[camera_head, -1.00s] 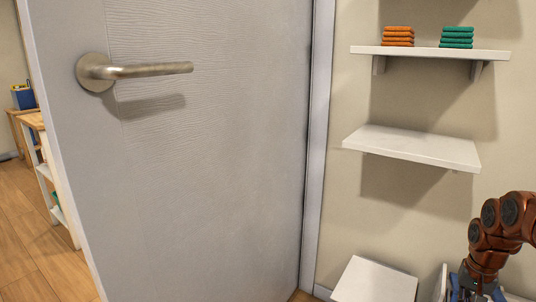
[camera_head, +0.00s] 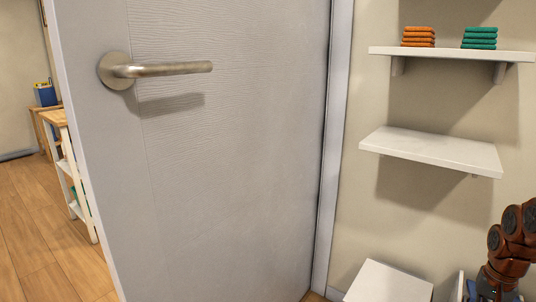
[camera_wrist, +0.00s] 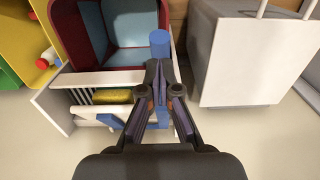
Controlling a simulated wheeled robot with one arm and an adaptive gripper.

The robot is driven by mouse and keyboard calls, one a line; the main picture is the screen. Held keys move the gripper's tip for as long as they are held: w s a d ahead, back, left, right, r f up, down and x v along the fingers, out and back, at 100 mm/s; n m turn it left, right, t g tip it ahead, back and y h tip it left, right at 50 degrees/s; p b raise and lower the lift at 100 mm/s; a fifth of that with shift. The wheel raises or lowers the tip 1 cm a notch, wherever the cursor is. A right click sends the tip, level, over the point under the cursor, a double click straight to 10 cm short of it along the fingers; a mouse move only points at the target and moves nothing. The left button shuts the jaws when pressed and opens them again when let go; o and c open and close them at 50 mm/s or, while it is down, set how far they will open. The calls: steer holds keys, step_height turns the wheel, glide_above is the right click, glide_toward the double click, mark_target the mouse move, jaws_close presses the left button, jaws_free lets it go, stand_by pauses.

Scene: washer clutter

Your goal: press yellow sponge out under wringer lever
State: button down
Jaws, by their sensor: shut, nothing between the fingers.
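A yellow sponge (camera_wrist: 113,97) lies in a white slatted frame (camera_wrist: 88,80), left of my gripper in the wrist view. A blue cylindrical grip (camera_wrist: 159,42), seemingly the wringer lever's end, stands just beyond my fingertips. More blue shows behind the fingers, but they hide most of the lever. My gripper (camera_wrist: 153,72) is shut and empty, in front of the blue lever part. I cannot tell whether it touches it. In the head view, only part of my gripper (camera_head: 497,290) shows at the lower right edge; the sponge is not visible there.
A red bin with a blue inside (camera_wrist: 126,30) stands behind the frame. A yellow bin (camera_wrist: 45,18) is left, a white box (camera_wrist: 240,60) right. In the head view, a door (camera_head: 220,170) stands left of shelves (camera_head: 430,150) with orange (camera_head: 418,37) and green cloths (camera_head: 479,38).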

steer(key=shift+f+b, duration=0.45)
steer(key=shift+f, duration=0.6)
stand_by(1.1)
steer(key=shift+r, duration=0.1)
stand_by(0.3)
step_height(320, 180, up, 8)
steer(key=p, duration=0.4)
stand_by(0.7)
